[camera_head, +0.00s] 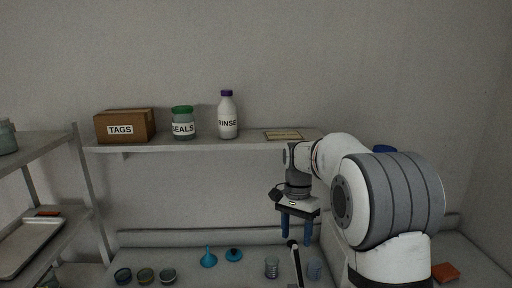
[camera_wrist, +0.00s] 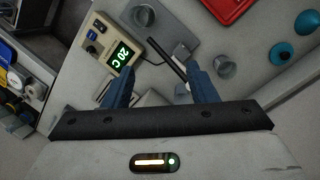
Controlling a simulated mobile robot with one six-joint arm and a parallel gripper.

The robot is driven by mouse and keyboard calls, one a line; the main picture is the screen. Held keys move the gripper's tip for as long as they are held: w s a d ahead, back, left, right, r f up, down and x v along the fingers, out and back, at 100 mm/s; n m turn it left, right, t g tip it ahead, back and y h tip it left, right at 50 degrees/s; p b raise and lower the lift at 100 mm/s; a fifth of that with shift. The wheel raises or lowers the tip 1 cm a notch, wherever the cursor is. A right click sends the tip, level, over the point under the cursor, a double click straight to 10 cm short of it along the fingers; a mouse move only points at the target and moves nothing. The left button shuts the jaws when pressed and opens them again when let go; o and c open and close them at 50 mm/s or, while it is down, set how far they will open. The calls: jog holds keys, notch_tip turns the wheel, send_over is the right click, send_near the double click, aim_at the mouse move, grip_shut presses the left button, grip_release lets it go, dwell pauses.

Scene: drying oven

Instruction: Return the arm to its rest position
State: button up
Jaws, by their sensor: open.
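My gripper (camera_head: 296,238) hangs from my white arm on the right side of the head view, pointing down over the bench. Its two blue fingers are apart with nothing between them. In the wrist view my gripper (camera_wrist: 158,82) also shows open, its fingers above a beige box with a green display (camera_wrist: 121,56) reading 20 C. A dark rod (camera_wrist: 166,60) appears just beyond the fingertips; I cannot tell how far below it lies. In the head view a dark-topped rod (camera_head: 295,262) stands just under the gripper.
A shelf (camera_head: 205,145) behind holds a TAGS box (camera_head: 125,126), a SEALS jar (camera_head: 183,123) and a RINSE bottle (camera_head: 228,115). Glass beakers (camera_head: 272,267), a blue funnel (camera_head: 208,257) and several small dishes (camera_head: 145,276) stand on the bench. A rack with a metal tray (camera_head: 28,247) is at left.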

jog(key=s+d+f+n+t+b, duration=0.1)
jog(key=s+d+n+t, duration=0.1)
jog(key=s, duration=1.1)
jog(key=s+d+n+t+b, duration=0.1)
jog(key=s+n, duration=0.5)
jog(key=s, duration=0.7)
jog(key=d+t, duration=0.1)
jog(key=t, duration=0.1)
jog(key=shift+f+t, duration=0.35)
jog(key=shift+t, duration=0.05)
jog(key=shift+s+d, duration=0.1)
jog(key=shift+d, duration=0.05)
